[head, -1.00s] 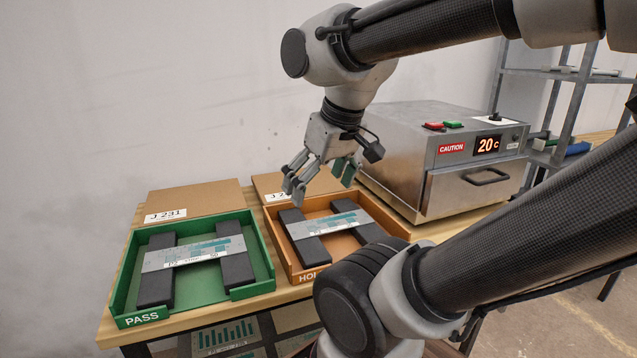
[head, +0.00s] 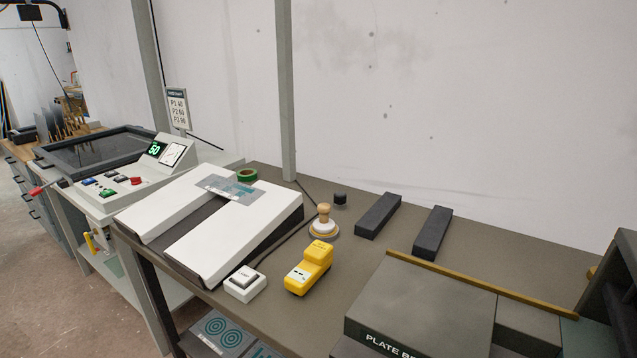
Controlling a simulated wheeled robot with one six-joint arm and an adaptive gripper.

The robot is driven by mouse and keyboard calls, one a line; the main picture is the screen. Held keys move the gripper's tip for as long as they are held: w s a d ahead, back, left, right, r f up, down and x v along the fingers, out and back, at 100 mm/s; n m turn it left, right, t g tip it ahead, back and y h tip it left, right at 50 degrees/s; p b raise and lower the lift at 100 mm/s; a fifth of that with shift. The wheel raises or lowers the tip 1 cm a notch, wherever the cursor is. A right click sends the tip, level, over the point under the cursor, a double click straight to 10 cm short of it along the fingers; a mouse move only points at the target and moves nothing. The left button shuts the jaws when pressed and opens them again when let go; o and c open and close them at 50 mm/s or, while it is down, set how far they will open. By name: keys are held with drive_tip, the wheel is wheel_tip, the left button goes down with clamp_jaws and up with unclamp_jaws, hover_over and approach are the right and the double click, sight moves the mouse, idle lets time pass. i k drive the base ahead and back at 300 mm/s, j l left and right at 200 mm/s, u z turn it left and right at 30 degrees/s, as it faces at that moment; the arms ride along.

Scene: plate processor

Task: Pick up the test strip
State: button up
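A thin grey strip with teal patches (head: 222,188), which looks like the test strip, lies across the upper part of a white sloped stand (head: 225,238). It bridges the dark gap between the stand's two white panels. A green tape roll (head: 246,175) sits close to its upper right end. My gripper is not in view, so I cannot see whether it is open or holds anything.
On the bench (head: 340,300) are a yellow handheld device (head: 308,270), a white switch box (head: 245,284), a wooden-knobbed stamp (head: 323,222) and two dark bars (head: 378,215), (head: 432,233). A grey post (head: 285,90) rises behind the stand. A control console (head: 130,180) stands left.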

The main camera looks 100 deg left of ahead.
sight(244, 194)
drive_tip(key=u, duration=3.65)
drive_tip(key=i+j+z, duration=0.3)
drive_tip(key=j, duration=0.25)
drive_tip(key=i+j+z, duration=0.1)
drive_tip(key=i+j, duration=0.2)
drive_tip(key=i+j+z, duration=0.15)
drive_tip(key=j, duration=0.2)
drive_tip(key=i+j+z, duration=0.15)
drive_tip(key=j, duration=0.2)
drive_tip(key=i+j+z, duration=0.15)
drive_tip(key=j, duration=0.2)
drive_tip(key=i+j+z, duration=0.1)
drive_tip(key=j, duration=0.3)
drive_tip(key=i+j+z, duration=0.15)
drive_tip(key=j, duration=0.25)
drive_tip(key=k, duration=0.05)
